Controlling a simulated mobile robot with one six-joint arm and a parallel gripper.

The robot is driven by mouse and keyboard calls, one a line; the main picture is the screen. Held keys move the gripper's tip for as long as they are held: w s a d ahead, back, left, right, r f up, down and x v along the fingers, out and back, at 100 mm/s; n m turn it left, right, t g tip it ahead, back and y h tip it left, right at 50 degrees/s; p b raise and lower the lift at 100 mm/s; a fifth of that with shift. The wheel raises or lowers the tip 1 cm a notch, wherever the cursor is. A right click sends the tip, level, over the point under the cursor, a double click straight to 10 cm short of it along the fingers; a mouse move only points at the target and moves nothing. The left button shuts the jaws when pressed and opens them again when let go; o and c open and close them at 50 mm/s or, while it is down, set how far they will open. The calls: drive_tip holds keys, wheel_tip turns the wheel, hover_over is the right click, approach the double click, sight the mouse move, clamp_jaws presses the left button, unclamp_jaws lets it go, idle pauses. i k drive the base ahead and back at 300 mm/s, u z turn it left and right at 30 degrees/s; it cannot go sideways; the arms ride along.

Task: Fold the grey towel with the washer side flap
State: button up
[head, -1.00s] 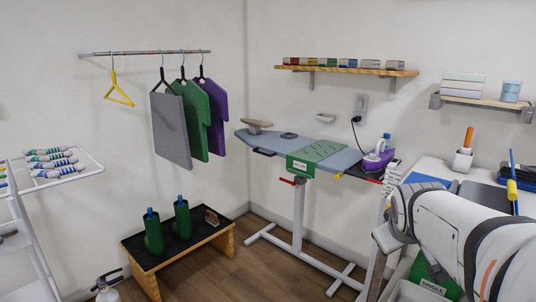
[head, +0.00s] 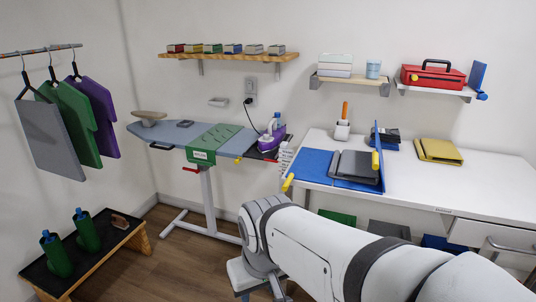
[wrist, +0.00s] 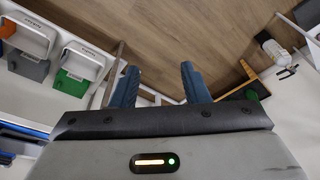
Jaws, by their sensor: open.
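The grey towel (head: 355,164) lies on a blue folding board (head: 308,162) on the white table. The board has a yellow handle (head: 288,183) at its left front corner. I cannot tell which flap is the washer side one. My gripper (wrist: 158,84) shows in the wrist view with two blue fingers apart and nothing between them. It points toward the wooden floor, away from the towel. In the head view my gripper is not seen.
A yellow folded cloth (head: 438,150) and a pen cup (head: 342,130) stand on the table.

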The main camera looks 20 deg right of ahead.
sight(377, 160)
drive_tip(key=u, duration=1.55)
drive_tip(key=k, duration=1.25)
drive_tip(key=z, duration=1.25)
drive_tip(key=i, duration=1)
drive_tip(key=z, duration=0.1)
